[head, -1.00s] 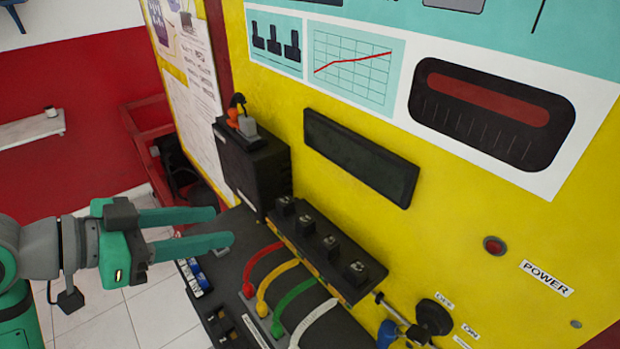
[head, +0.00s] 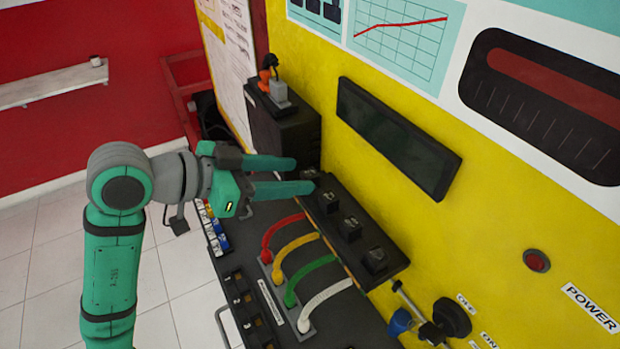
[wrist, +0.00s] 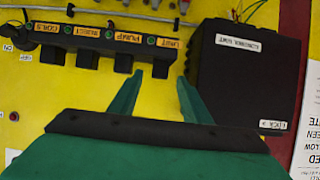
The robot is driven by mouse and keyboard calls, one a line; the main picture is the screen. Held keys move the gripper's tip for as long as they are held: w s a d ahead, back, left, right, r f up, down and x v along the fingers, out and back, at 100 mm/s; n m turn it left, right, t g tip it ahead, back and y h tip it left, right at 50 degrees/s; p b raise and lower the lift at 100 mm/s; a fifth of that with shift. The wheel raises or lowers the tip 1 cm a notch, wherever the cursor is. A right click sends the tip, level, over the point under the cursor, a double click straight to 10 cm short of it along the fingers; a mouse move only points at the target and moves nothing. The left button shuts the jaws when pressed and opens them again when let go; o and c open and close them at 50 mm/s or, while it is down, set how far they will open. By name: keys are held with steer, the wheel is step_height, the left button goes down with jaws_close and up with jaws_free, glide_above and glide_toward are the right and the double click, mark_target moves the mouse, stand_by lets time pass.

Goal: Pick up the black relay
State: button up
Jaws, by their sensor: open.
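Several black relays stand in a row on a black rail (head: 395,265) against the yellow panel. In the head view I see three clearly: a near one (head: 376,259), a middle one (head: 350,229) and a farther one (head: 328,203). The farthest sits by my fingertips and is partly hidden. My gripper (head: 305,175) is open at the far end of the row. In the wrist view, the end relay (wrist: 161,64) lies just ahead of and between the open fingertips (wrist: 160,77), beside the PUMP relay (wrist: 126,61). Contact cannot be told.
A black box (head: 285,130) with a small orange-and-grey part on top stands beyond my gripper; it is close to the right finger in the wrist view (wrist: 245,75). Red, yellow, green and white (head: 325,304) cables arch before the rail. A dark display (head: 395,140) is above.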

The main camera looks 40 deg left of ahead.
steer(key=shift+x, duration=1.45)
steer(key=shift+r, duration=0.1)
steer(key=shift+c, duration=0.4)
jaws_close()
